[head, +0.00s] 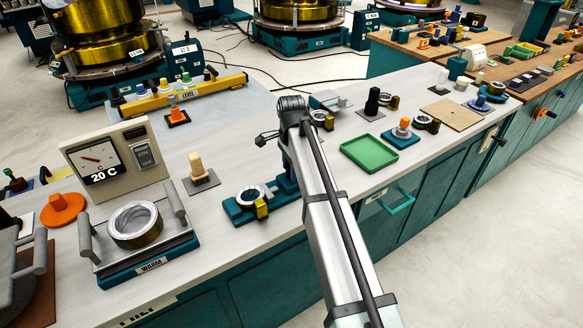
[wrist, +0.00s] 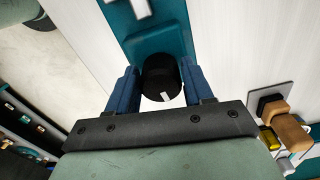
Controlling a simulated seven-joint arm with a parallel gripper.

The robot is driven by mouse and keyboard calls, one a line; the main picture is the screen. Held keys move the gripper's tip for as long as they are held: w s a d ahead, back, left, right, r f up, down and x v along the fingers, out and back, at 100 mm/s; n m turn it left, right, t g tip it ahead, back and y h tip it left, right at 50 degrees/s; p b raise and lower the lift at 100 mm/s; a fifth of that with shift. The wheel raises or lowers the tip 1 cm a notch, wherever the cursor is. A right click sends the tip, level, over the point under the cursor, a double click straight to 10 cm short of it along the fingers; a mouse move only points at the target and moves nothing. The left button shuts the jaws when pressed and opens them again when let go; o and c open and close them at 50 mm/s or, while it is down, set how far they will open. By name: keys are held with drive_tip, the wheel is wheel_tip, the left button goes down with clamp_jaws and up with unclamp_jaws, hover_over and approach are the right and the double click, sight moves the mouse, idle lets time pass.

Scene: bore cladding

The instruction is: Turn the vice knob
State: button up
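The vice knob (wrist: 160,80) is black and round with a white mark on its lower side in the wrist view. It sits at the end of a teal vice body (wrist: 155,45). My gripper (wrist: 161,82) has its two blue fingers on either side of the knob, very close to it. I cannot tell whether both fingers press on it. In the head view a teal vice (head: 238,212) with a metal ring and a yellow piece stands on the bench left of my arm. The knob and my fingertips do not show there.
A wooden peg on a grey plate (head: 205,183) stands left of the vice. A warmer (head: 150,262) with handles is further left. A green tray (head: 369,153) lies right of my arm. A teal drawer handle (head: 400,201) sticks out of the bench front.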

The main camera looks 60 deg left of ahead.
drive_tip(key=o, duration=0.3)
wheel_tip(320, 180, up, 14)
drive_tip(key=shift+f, duration=0.1)
idle(0.6)
